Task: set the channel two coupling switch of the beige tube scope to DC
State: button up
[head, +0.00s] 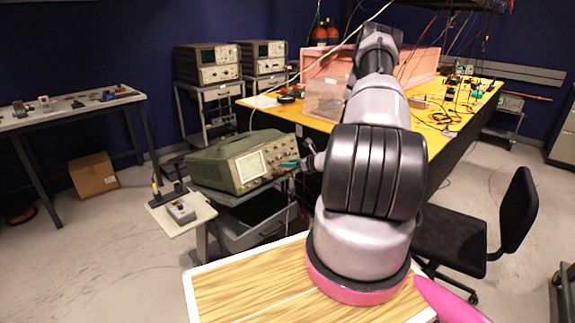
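An oscilloscope (232,160) with an olive-green case and a pale beige front panel stands on a cart left of my arm. Its lit screen (250,167) is on the left of the panel, and knobs are to the right of it. My gripper (298,163) is at the right part of this panel, small and partly hidden by my arm. I cannot tell whether it touches the panel or whether its fingers are open. The coupling switch is too small to make out. Two beige-grey scopes (218,63) (264,57) stand on carts at the back.
A yellow bench (458,120) with wires and parts lies behind my arm. A small side shelf (172,216) holds a grey box. A black chair (515,215) is at right, a parts table (70,110) at left. Floor is open at lower left.

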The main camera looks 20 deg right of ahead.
jog(key=v, duration=0.9)
jog(key=shift+w, duration=0.1)
jog(key=s+a+r+n+g+y, duration=0.2)
jog(key=s+a+r+n+g, duration=0.15)
jog(key=a+r+n, duration=0.75)
jog(key=s+a+r+n+g+y, duration=0.25)
jog(key=a+r+n+g, duration=0.2)
jog(key=a+r, duration=0.8)
jog(key=s+r+n+t+h, duration=0.2)
jog(key=s+r+n+h, duration=0.5)
jog(key=s+r+n, duration=0.5)
jog(key=s+r, duration=0.7)
jog(key=s, duration=0.2)
jog(key=shift+s+d, duration=0.2)
